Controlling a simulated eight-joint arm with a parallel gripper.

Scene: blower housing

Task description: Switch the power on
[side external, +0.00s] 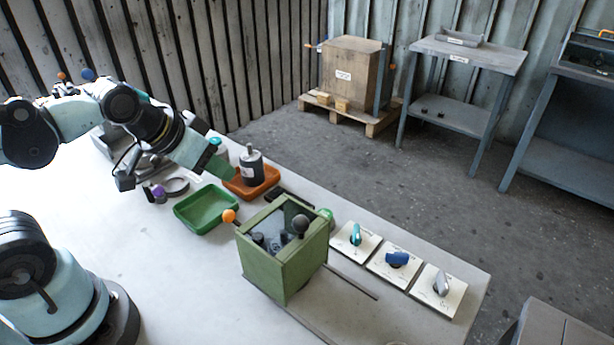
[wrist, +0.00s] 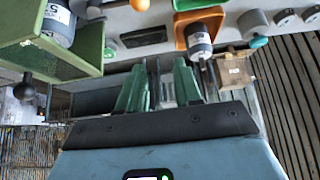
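Three pale plates with handles stand in a row at the right of the table in the side external view: one with a teal handle (side external: 356,234), one with a blue handle (side external: 397,259) and one with a grey handle (side external: 441,284). Their labels are too small to read, and I cannot tell which one is the power switch. My gripper (side external: 216,166) is far to their left, above the table near the orange tray. In the wrist view my gripper (wrist: 160,85) shows two green fingers apart, with nothing held between them.
A green box (side external: 284,262) with an orange and a dark ball knob stands between my gripper and the plates. A green tray (side external: 190,222) and an orange tray (side external: 238,190) holding a dark cylinder (side external: 252,167) lie nearby. The table's front is mostly clear.

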